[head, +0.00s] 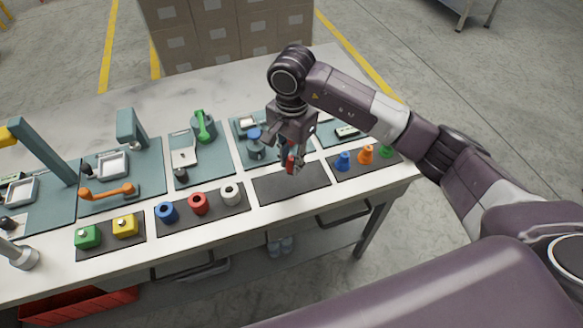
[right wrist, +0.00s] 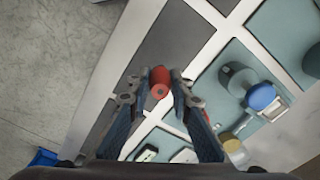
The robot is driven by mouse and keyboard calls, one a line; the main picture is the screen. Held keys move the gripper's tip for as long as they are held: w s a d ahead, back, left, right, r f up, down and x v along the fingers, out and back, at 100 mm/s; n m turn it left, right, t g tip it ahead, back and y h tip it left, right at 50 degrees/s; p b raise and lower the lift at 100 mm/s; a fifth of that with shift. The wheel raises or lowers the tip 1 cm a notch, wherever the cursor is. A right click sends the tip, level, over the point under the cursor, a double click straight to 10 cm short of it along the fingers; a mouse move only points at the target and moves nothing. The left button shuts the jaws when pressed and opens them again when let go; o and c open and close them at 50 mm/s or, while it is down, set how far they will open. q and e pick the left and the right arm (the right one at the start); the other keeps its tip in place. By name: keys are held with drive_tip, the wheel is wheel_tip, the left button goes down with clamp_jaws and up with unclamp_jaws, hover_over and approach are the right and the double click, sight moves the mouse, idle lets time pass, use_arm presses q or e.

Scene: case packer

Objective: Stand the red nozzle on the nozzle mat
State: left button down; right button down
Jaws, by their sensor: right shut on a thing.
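The red nozzle (head: 290,164) is held between the fingertips of my right gripper (head: 294,158). In the right wrist view the red nozzle (right wrist: 160,85) shows between the two fingers (right wrist: 161,88), its round end with a small hole facing the camera. The nozzle is near the back edge of an empty dark mat (head: 290,184); I cannot tell its exact height. Another dark mat (head: 340,172) to the right carries a blue cone (head: 342,161), an orange cone (head: 366,154) and a green cone (head: 386,148). No label shows which mat is the nozzle mat. My left gripper is not in view.
Left of the empty mat, a dark mat holds blue, red (head: 197,204) and white rings. Further left are green and yellow (head: 125,226) blocks. Behind, teal mats carry a blue-topped device (head: 255,147), a green-handled device (head: 204,127) and trays. The empty mat has free room.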

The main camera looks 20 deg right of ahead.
sight(291, 171)
wheel_tip(291, 171, down, 4)
drive_tip(key=shift+r+p, duration=0.2)
drive_tip(key=shift+p, duration=0.25)
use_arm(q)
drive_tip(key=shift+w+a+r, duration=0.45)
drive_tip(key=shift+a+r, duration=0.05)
use_arm(e)
drive_tip(key=shift+f, duration=0.2)
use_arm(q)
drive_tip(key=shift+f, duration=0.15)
use_arm(e)
drive_tip(key=shift+f, duration=0.1)
drive_tip(key=shift+f+b, duration=0.1)
drive_tip(key=shift+b, duration=0.2)
drive_tip(key=c, duration=1.7)
unclamp_jaws()
drive_tip(key=shift+c, duration=0.2)
